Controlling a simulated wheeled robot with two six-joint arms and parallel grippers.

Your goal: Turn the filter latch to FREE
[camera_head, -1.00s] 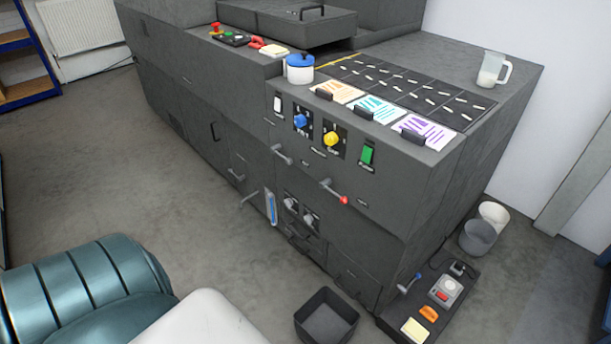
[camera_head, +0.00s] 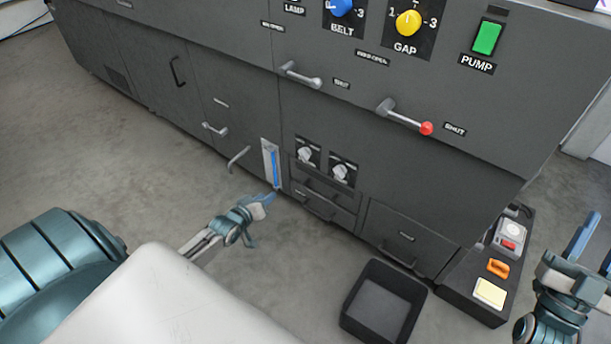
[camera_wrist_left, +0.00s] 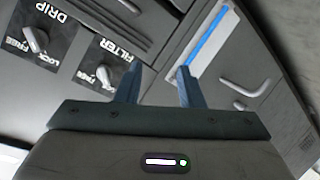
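The filter latch is a small grey lever (camera_head: 306,155) on a dark plate low on the grey machine front, next to the blue gauge strip. In the left wrist view, upside down, the filter latch (camera_wrist_left: 104,76) sits under the FILTER label, with FREE and LOCK marks; I cannot tell surely which mark it points at. My left gripper (camera_head: 264,199) is open and empty, below and left of the latch, apart from it; its fingers (camera_wrist_left: 158,72) are spread in the wrist view. My right gripper (camera_head: 592,243) is open and empty at the far right.
A similar drip latch (camera_head: 342,173) is just right of the filter latch. A blue gauge strip (camera_head: 271,162) and bar handles (camera_head: 239,157) are left. A red-tipped lever (camera_head: 404,117) is above. A black open bin (camera_head: 349,321) stands on the floor below.

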